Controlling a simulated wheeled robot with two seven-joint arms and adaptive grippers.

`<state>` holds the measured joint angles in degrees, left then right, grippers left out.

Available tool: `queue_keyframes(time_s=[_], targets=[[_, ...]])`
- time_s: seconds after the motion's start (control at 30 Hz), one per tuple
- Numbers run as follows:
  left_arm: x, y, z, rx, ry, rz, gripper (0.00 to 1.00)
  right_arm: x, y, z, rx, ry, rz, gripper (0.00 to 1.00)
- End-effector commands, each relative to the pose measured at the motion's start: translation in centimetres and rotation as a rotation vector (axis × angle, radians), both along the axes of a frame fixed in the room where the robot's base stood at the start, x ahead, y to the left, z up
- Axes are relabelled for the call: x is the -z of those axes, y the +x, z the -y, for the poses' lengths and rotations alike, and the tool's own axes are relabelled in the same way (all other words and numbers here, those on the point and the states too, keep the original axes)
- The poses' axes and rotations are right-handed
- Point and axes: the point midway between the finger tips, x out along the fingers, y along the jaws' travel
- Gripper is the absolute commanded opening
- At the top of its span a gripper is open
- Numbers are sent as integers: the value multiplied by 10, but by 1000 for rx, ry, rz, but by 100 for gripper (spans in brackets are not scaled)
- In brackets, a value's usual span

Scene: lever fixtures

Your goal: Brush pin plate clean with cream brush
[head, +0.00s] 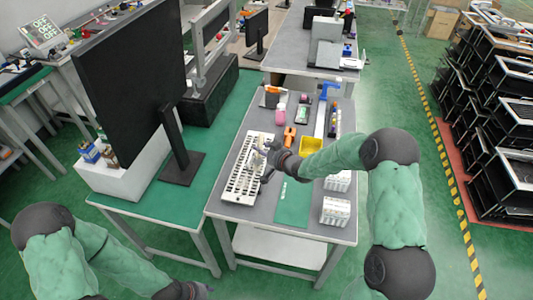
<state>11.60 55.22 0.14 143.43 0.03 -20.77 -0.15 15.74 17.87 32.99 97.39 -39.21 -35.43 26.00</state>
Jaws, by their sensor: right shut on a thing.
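The pin plate (238,187) is a long white plate with rows of dark slots, lying along the left side of the grey table. My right gripper (267,157) reaches in from the right and is over the plate's right edge. It is shut on the cream brush (260,142), a small pale shape mostly hidden by the fingers. I cannot tell whether the brush touches the plate. My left gripper (197,291) is low at the bottom edge, away from the table, and its fingers are too small and cut off to read.
A green mat (293,204) and white slotted blocks (336,211) are at the table's front right. Behind my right gripper are an orange item (289,137), a yellow bin (311,146) and a pink bottle (280,115). A black monitor (130,75) stands on the left.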

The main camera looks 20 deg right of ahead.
Motion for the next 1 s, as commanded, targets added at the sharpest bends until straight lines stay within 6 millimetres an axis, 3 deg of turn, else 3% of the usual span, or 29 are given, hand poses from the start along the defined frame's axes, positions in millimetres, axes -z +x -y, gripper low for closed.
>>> queue_keyframes(time_s=[0.23,0.83,1.0], targets=[[-8,0,0,0,0,0,40,-16,5,-5,2,1,1,6],[-8,0,0,0,0,0,40,-17,5,-5,2,1,1,6],[-6,0,0,0,0,0,40,-20,-1,6,21,0,2,6]])
